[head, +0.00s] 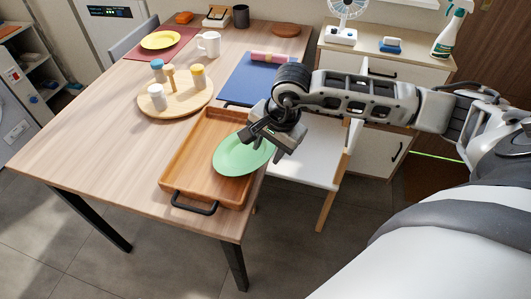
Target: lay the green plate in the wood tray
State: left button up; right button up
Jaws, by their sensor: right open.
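The green plate (238,157) is over the right part of the wood tray (180,177), its right side overlapping the tray's right wall in the head view. I cannot tell whether it rests flat on the tray floor or leans on the wall. The tray lies on the table near its right edge, with a black handle (194,205) at the front end. My right gripper (280,147) is open at the plate's right upper edge and hides part of it. I cannot tell whether its fingers touch the plate. My left gripper is out of view.
A round board (188,105) with several shakers stands behind the tray on the wooden table (80,150). A blue mat (247,82) with a rolled cloth (272,57) lies beyond. A white chair (310,170) stands right of the table. The table's left front is clear.

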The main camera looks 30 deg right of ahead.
aim_at(265, 160)
jog(key=shift+x, duration=1.8)
grip_shut()
jog(key=shift+s, duration=0.1)
